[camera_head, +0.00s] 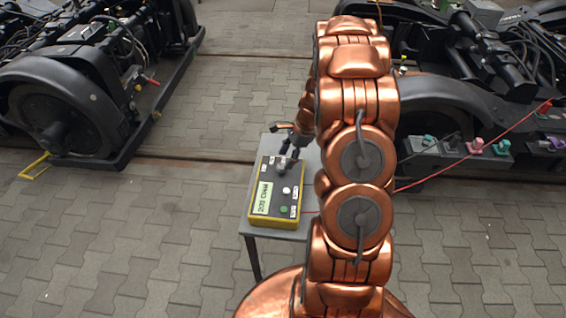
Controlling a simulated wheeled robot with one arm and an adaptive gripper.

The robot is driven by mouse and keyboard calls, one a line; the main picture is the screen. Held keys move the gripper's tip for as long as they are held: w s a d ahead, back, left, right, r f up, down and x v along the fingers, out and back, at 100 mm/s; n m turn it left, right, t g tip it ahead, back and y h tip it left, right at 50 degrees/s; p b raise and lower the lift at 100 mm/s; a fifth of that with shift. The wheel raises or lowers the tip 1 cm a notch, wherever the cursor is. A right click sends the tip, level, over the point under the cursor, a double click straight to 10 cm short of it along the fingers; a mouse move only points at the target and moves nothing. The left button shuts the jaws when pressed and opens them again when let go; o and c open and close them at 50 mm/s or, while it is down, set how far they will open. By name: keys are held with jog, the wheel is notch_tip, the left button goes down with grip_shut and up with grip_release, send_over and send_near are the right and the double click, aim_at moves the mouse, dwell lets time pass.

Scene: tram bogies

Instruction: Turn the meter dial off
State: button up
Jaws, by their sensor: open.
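The yellow and dark grey meter (260,218) lies on a small grey table left of my copper-coloured arm. Its lit display (264,198) shows characters too small to read surely. A white button (287,190) and a green button (284,209) sit on its face. The dial (282,170) is at the far end of the face, partly hidden by my gripper. My gripper (288,158) is open, with its dark fingers pointing down at the dial. I cannot tell whether the fingers touch the dial or which way the dial points.
The small table (288,235) stands on grey paving. Black tram bogies stand at the left (75,110) and right (465,100). A red cable (450,168) runs from the meter's side towards connectors (477,146) at the right. A yellow bracket (37,166) is on the left.

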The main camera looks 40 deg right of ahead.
aim_at(282, 166)
jog(key=shift+x, duration=1.8)
grip_shut()
